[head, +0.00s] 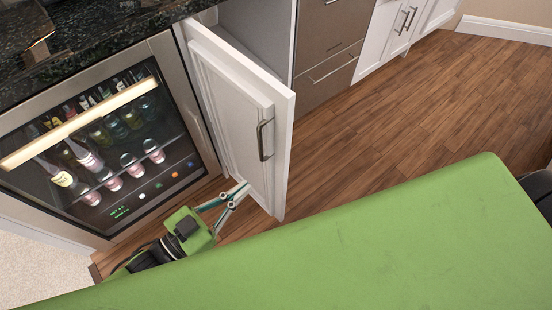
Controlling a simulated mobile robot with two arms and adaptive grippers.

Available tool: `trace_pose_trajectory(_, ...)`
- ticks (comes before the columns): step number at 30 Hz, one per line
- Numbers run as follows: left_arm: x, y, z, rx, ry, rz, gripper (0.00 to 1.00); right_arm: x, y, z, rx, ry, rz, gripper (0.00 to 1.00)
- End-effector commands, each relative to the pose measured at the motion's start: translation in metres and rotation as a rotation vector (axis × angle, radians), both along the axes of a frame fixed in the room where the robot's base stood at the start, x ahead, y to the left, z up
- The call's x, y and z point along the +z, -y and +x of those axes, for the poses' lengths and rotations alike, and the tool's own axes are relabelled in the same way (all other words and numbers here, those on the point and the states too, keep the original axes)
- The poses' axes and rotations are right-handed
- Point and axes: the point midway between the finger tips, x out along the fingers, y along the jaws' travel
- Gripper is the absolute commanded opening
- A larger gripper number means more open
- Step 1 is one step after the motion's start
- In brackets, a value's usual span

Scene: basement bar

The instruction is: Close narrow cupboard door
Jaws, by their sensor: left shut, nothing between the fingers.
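The narrow cupboard door (230,107) is white with a raised panel and stands open, swung out from the cabinet front. Its metal handle (265,140) is near the free edge, on the face turned toward the wine fridge. Part of the cupboard's grey inside (258,32) shows behind the door's top. My left gripper (242,188) is shut and empty, with its fingertips at the lower part of the door's outer face. I cannot tell whether they touch it. My right gripper is not in view.
A glass-fronted wine fridge (150,178) with bottles stands left of the door, under a dark stone counter (100,28). Brown drawers (325,45) and white cupboards (388,35) are to the right. The wooden floor (420,115) at right is clear. My green body fills the front.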

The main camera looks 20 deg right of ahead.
Motion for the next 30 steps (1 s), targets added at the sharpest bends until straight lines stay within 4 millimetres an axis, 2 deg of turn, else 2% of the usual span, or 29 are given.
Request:
trace_pose_trajectory(1, 0.002, 0.012, 0.005, -0.001, 0.003, -0.006, 0.0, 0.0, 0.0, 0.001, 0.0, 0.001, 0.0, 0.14)
trace_pose_trajectory(9, 0.002, 0.063, 0.029, -0.001, 0.003, -0.004, 0.0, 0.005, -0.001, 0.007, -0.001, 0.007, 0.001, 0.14)
trace_pose_trajectory(15, 0.001, 0.087, 0.04, -0.001, 0.002, -0.001, 0.0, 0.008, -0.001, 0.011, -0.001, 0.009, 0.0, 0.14)
trace_pose_trajectory(21, 0.001, 0.095, 0.044, 0.0, 0.001, 0.0, 0.0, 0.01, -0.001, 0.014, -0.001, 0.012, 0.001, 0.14)
trace_pose_trajectory(30, 0.001, 0.095, 0.044, 0.0, 0.0, -0.001, 0.0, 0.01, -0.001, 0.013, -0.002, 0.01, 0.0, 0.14)
